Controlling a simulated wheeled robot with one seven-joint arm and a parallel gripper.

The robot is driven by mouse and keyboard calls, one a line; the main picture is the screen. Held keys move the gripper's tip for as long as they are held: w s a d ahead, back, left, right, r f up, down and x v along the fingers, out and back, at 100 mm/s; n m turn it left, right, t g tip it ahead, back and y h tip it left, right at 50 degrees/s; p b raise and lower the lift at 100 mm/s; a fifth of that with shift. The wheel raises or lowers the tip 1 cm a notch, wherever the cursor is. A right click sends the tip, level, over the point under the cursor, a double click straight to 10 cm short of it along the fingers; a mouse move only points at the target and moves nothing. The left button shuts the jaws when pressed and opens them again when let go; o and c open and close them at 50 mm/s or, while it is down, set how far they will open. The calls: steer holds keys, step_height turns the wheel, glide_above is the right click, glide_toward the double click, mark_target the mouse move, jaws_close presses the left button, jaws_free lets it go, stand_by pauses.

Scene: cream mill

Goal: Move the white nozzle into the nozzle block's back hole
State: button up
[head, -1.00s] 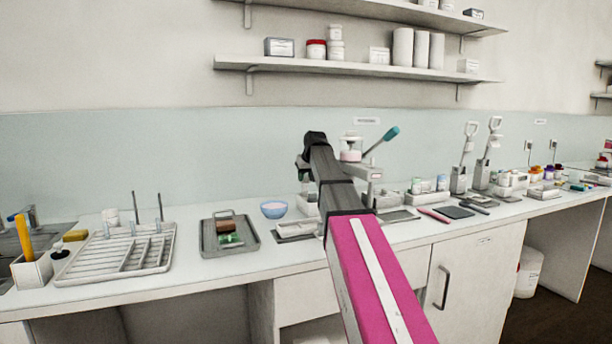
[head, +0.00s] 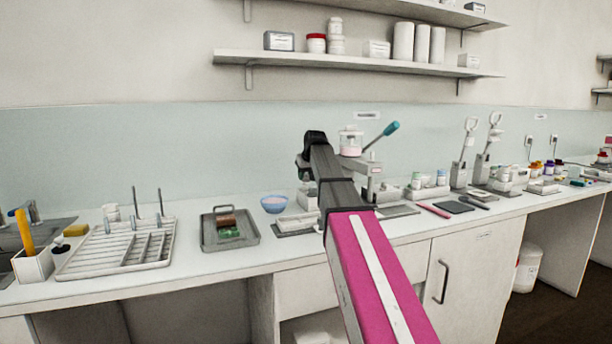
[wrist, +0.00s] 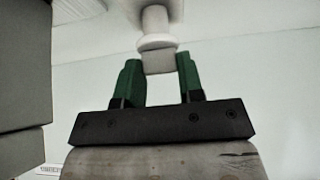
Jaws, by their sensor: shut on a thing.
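In the wrist view my gripper (wrist: 158,60) has its two green fingers shut on the white nozzle (wrist: 156,42). The nozzle shows a pale squarish end between the fingertips, a round white flange and a narrower stem beyond.
The mill (head: 362,167) has a clear jar (head: 350,142) and a teal-handled lever (head: 381,136). A grey tray (head: 208,243), a blue bowl (head: 274,205) and a drying rack (head: 75,268) stand to the left. A large grey surface (wrist: 22,70) is close at the wrist view's left.

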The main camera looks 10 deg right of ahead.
steer(key=shift+f, duration=1.45)
stand_by(0.5)
steer(key=o, duration=1.1)
steer(key=shift+c, duration=0.2)
steer(key=shift+r, duration=0.2)
steer(key=shift+r, duration=2.85)
steer(key=shift+s, duration=0.1)
